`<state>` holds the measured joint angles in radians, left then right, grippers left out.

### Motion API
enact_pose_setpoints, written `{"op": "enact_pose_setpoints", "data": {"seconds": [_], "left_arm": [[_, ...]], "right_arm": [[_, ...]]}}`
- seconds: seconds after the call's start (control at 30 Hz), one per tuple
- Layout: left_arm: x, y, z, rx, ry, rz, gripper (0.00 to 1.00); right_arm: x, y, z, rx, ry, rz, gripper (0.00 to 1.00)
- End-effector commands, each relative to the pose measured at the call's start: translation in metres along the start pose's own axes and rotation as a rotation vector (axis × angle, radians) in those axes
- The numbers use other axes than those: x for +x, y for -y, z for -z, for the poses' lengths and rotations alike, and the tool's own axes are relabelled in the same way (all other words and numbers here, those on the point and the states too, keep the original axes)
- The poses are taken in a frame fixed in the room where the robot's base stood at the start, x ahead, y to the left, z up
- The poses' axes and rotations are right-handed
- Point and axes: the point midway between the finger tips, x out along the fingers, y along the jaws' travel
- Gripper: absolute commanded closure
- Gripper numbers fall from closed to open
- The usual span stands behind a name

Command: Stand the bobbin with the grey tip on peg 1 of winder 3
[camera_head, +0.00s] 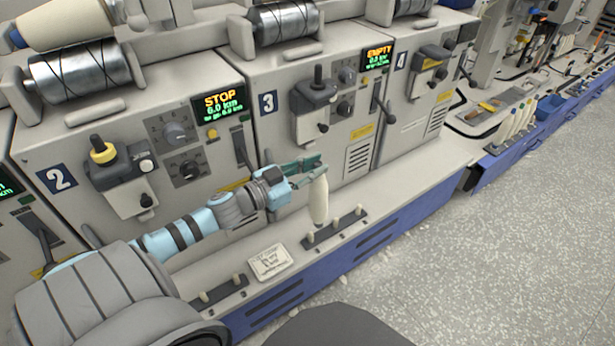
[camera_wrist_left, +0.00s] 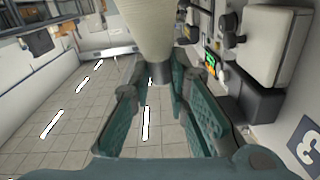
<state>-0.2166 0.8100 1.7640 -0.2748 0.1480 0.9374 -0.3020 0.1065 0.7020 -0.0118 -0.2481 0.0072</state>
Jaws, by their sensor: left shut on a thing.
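My left gripper (camera_head: 314,168) is shut on a cream, cone-shaped bobbin (camera_head: 319,202), holding it by its narrow upper end. The bobbin hangs roughly upright, wide end down. In the left wrist view the bobbin (camera_wrist_left: 158,28) shows a dark grey tip (camera_wrist_left: 160,72) between the fingers (camera_wrist_left: 155,105). Its lower end is at the dark peg rail (camera_head: 347,228) in front of winder 3 (camera_head: 268,103). Small pale pegs show on the rail, one (camera_head: 310,237) left of the bobbin's foot and others to its right. I cannot tell whether the bobbin touches the rail.
A white card (camera_head: 270,262) lies on the ledge left of the rail. Another peg rail (camera_head: 219,294) sits in front of winder 2 (camera_head: 58,179). Several bobbins (camera_head: 515,124) stand farther off at the right. The floor at the right is clear.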

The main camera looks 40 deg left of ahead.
Motion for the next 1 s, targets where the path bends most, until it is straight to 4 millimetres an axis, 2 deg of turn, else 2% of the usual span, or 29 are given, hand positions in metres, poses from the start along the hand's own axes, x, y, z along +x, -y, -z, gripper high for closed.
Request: {"op": "enact_pose_setpoints", "data": {"seconds": [0.03,0.1,0.2,0.33,0.6,0.8,1.0], "left_arm": [[0.002,0.006,-0.026,0.002,0.005,0.043,1.00],[0.002,0.013,-0.047,0.013,0.011,0.086,1.00],[0.002,0.017,-0.064,0.023,0.017,0.118,1.00],[0.002,0.018,-0.071,0.032,0.018,0.126,1.00],[0.002,0.014,-0.098,0.032,0.018,0.125,1.00],[0.002,0.012,-0.116,0.032,0.018,0.124,1.00],[0.002,0.011,-0.122,0.033,0.018,0.123,1.00]], "right_arm": [[0.011,-0.002,0.005,-0.002,-0.010,-0.004,0.60],[0.015,-0.002,0.009,-0.003,-0.018,-0.006,0.60],[0.017,-0.002,0.009,-0.004,-0.018,-0.006,0.60],[0.021,-0.001,0.010,0.001,-0.020,-0.005,0.60],[0.037,0.016,0.052,0.049,-0.101,0.022,0.60],[0.041,0.027,0.082,0.079,-0.147,0.042,0.60],[0.039,0.031,0.095,0.092,-0.166,0.052,0.60]]}}
